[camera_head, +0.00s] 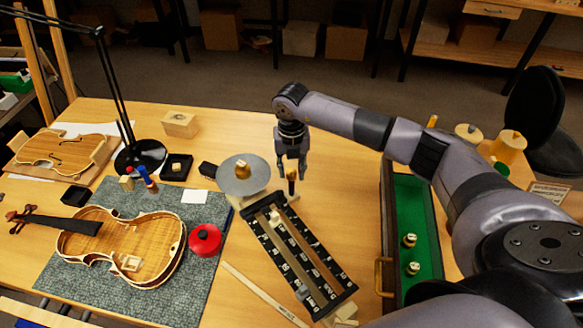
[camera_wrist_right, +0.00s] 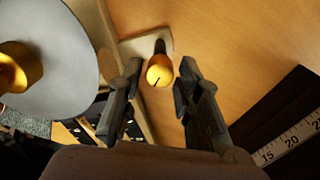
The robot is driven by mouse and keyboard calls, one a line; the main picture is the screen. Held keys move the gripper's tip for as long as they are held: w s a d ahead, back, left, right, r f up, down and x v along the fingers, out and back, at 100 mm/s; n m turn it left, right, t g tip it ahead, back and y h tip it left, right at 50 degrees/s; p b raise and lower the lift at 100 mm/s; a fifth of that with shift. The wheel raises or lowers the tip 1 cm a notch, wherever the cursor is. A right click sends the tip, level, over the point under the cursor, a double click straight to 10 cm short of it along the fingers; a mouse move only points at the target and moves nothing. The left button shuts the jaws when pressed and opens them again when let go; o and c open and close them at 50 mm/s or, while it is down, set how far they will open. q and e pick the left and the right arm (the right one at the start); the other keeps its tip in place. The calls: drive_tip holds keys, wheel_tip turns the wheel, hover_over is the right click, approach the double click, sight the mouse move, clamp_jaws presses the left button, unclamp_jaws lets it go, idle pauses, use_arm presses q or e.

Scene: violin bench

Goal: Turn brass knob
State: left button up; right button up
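The brass knob (camera_wrist_right: 160,73) is a round, golden end with a dark slot, on a dark shaft. In the head view the knob (camera_head: 291,175) stands at the far end of a black-framed device (camera_head: 322,306) with a marked scale. My right gripper (camera_head: 291,163) points down over the knob. In the wrist view the open fingers of the right gripper (camera_wrist_right: 158,95) are on either side of the knob, with gaps showing on both sides. My left gripper is not in view.
A grey disc (camera_head: 232,184) with a brass piece on top stands just left of the knob. A violin body (camera_head: 150,237) lies on a grey mat (camera_head: 155,302), with a red round container (camera_head: 205,240) beside it. A green-lined drawer (camera_head: 415,200) with brass pieces is to the right.

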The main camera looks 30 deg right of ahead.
clamp_jaws()
drive_tip(key=n+b, duration=0.4)
drive_tip(key=shift+f, duration=0.15)
drive_tip(key=n+b, duration=0.2)
drive_tip(key=n, duration=0.1)
drive_tip(key=shift+b, duration=0.4)
drive_tip(key=shift+n+b, duration=0.75)
drive_tip(key=shift+n, duration=0.55)
drive_tip(key=shift+r, duration=0.2)
drive_tip(key=shift+o, duration=1.9)
unclamp_jaws()
